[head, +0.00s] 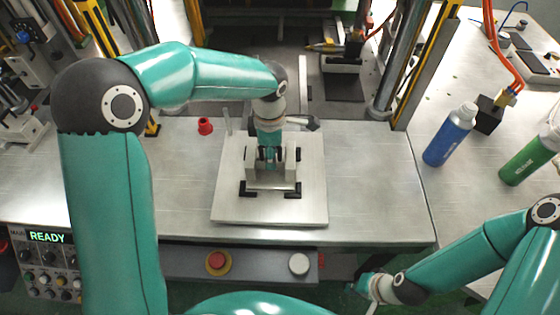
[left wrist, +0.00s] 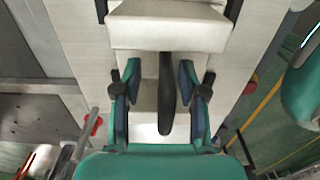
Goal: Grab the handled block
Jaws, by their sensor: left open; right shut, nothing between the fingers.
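The handled block (head: 271,183) is a pale metal block on a flat square plate (head: 233,207) on the bench, in the middle of the head view. In the left wrist view the block (left wrist: 168,28) shows large and pale, and its dark upright handle (left wrist: 167,95) stands between my fingers. My left gripper (head: 269,157) reaches down over the block from above. Its fingers are open, one on each side of the handle, with gaps showing in the left wrist view (left wrist: 160,76). My right gripper (head: 364,288) is shut and empty, low at the right, past the bench's front edge.
A small red cone-like piece (head: 205,126) lies left of the plate. Machine posts rise behind the plate. A control panel (head: 50,265) sits at the lower left. The bench right of the plate is clear.

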